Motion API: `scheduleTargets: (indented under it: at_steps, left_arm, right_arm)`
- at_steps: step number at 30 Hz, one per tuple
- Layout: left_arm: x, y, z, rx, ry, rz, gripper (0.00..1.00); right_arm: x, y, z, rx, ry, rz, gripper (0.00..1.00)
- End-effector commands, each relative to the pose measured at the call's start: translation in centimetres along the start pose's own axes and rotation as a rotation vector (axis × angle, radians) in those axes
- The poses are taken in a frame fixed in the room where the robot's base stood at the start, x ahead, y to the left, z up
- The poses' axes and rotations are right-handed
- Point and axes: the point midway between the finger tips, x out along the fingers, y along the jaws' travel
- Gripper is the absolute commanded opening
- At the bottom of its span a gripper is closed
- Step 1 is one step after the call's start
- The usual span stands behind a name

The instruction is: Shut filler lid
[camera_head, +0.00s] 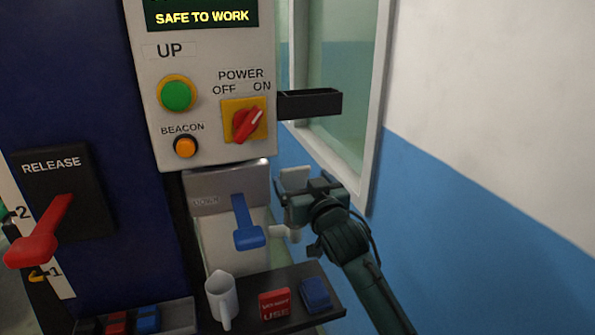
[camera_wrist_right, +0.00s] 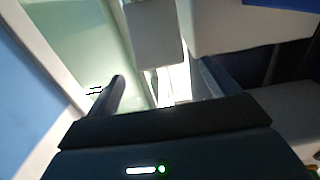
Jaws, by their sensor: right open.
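A small pale flap (camera_head: 294,178), which looks like the filler lid, stands raised just right of the grey metal housing below the control box. A pale spout-like part (camera_head: 288,233) shows below it, partly hidden. My right gripper (camera_head: 287,201) comes in from the lower right, its fingers right beside the flap. In the right wrist view the gripper (camera_wrist_right: 162,84) has its two fingers spread, with a pale block (camera_wrist_right: 153,35), probably the same flap, beyond and between them. Whether a finger touches it cannot be told. My left gripper does not show.
A blue lever (camera_head: 245,224) hangs on the housing. Below is a dark shelf (camera_head: 331,301) with a white jug (camera_head: 221,298), a red block (camera_head: 274,304) and a blue block (camera_head: 316,293). A dark open tray (camera_head: 310,103) juts out above my gripper. A red release lever (camera_head: 43,233) is left.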

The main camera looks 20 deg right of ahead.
Motion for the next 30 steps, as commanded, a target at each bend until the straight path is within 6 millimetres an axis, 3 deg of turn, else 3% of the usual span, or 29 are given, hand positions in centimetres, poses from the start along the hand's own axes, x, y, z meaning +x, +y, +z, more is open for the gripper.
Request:
scheduleTargets:
  at_steps: [3,9,20,30]
  left_arm:
    - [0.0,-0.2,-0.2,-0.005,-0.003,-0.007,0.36]
    - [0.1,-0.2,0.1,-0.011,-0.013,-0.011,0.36]
    - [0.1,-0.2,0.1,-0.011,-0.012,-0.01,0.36]
    - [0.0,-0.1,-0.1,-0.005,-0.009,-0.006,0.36]
  right_arm:
    - [2.0,0.0,-0.1,0.0,0.0,0.0,0.87]
    - [3.7,0.0,0.0,-0.001,0.0,0.0,0.87]
    - [4.0,0.0,0.1,0.0,-0.001,0.0,0.86]
    - [4.0,0.0,0.1,0.0,-0.001,0.0,0.59]
